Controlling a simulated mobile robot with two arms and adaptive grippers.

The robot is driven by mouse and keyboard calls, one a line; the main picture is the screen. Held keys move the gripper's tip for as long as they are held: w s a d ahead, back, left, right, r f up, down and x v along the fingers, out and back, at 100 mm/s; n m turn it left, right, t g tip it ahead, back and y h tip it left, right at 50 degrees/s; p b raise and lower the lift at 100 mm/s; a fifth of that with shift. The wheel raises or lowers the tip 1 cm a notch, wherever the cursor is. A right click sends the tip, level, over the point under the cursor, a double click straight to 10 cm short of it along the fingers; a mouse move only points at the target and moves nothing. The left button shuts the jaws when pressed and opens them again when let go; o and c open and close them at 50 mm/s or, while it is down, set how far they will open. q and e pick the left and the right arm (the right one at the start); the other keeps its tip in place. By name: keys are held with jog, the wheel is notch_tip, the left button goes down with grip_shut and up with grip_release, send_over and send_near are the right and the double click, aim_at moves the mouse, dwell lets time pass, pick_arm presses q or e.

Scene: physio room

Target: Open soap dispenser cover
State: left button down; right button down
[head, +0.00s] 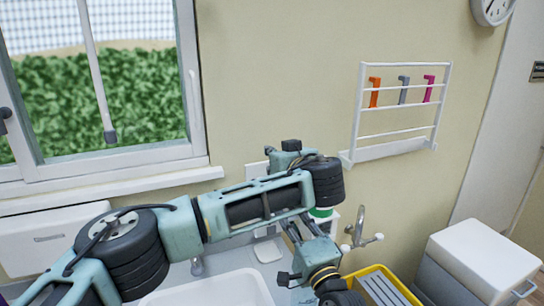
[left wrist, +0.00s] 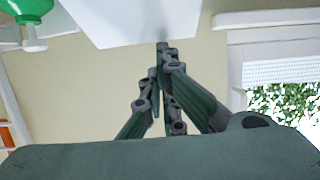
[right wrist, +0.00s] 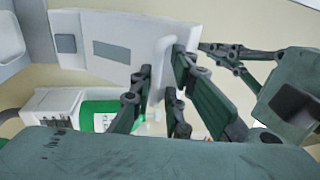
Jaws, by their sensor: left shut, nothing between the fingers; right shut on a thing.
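A white panel with a grey window (right wrist: 110,45), which looks like the soap dispenser cover, fills the top of the right wrist view. It also shows at the top of the left wrist view (left wrist: 135,15). A green container (right wrist: 100,118) shows beside it, and a green part (head: 320,212) peeks out under my left arm in the head view. My right gripper (right wrist: 162,72) is shut at the panel's edge; the exact grip is hard to see. My left gripper (left wrist: 163,52) is shut and empty, its tips close to the panel's edge; contact is unclear. My left arm hides most of the dispenser in the head view.
A sink (head: 205,290) and tap (head: 358,228) are below. A yellow crate (head: 412,293) stands at the lower right, near a white-lidded bin (head: 483,258). A wall rack (head: 395,148) hangs to the right; the window (head: 100,95) is to the left.

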jog(key=shift+a+f, duration=0.15)
jog(key=shift+f, duration=0.45)
pick_arm(q)
jog(key=shift+s+d+f, duration=0.25)
jog(key=shift+d, duration=0.15)
jog(key=shift+s+d+f+h, duration=0.15)
jog(key=shift+s+d+h, duration=0.15)
jog(key=shift+s+d, duration=0.1)
jog(key=shift+s+a, duration=0.25)
jog(key=shift+a, duration=0.3)
pick_arm(e)
jog(key=c, duration=2.2)
grip_release()
jog(key=shift+o, duration=0.2)
